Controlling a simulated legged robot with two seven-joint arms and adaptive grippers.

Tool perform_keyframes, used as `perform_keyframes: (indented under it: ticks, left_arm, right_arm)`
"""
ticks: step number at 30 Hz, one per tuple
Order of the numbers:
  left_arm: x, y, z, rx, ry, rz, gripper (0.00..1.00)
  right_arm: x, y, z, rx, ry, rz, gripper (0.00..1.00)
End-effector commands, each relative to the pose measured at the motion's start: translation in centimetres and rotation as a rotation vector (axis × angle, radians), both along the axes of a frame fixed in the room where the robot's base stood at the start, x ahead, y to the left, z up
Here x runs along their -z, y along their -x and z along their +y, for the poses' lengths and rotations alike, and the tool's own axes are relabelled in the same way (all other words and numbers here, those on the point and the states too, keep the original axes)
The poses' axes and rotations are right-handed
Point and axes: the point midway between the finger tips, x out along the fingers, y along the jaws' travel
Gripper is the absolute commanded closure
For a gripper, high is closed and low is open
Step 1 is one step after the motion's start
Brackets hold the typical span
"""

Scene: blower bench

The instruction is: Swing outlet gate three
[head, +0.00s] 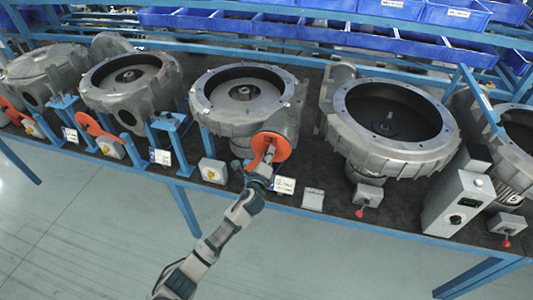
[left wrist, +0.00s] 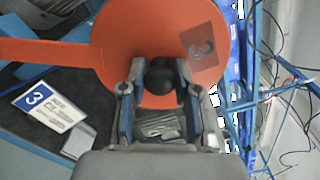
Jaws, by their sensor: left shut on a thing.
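Gate three is an orange disc (head: 277,146) at the front of the middle blower (head: 205,125). In the left wrist view the orange disc (left wrist: 125,35) bears a dark square with a 3, and a flat orange arm (left wrist: 40,51) runs from it to the left. A black knob (left wrist: 161,78) stands on the disc. My left gripper (head: 263,165) reaches up from below. In the left wrist view my left gripper (left wrist: 158,85) has its two fingers closed on either side of the knob. The outlet behind the disc is hidden. My right gripper is not in view.
Other blowers (head: 390,150) stand along the dark bench, some with orange gates (head: 90,123) to the left. A number 3 placard (left wrist: 45,107) is near the gate. A grey control box (head: 458,203) stands at right. Blue bins (head: 455,13) line the back. Floor in front is clear.

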Motion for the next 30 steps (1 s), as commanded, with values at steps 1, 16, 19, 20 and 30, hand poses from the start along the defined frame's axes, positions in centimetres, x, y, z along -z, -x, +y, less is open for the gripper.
perform_keyframes:
  ticks: [1, 16, 19, 20, 30]
  left_arm:
    - [0.6, 0.1, -0.1, 0.002, -0.007, 0.007, 1.00]
    - [0.6, 0.2, -0.1, 0.002, -0.006, 0.007, 0.43]
    - [0.5, 0.2, -0.1, 0.002, -0.005, 0.006, 0.43]
    - [0.5, 0.2, -0.1, 0.002, -0.005, 0.005, 0.43]
    - [0.5, 3.4, 1.1, 0.004, -0.003, 0.006, 0.43]
  right_arm:
    - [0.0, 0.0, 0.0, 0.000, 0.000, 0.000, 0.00]
    - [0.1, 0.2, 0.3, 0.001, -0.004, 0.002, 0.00]
    - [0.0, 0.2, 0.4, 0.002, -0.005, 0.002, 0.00]
    - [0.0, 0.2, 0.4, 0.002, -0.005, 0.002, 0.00]
    - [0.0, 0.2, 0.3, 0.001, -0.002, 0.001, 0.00]
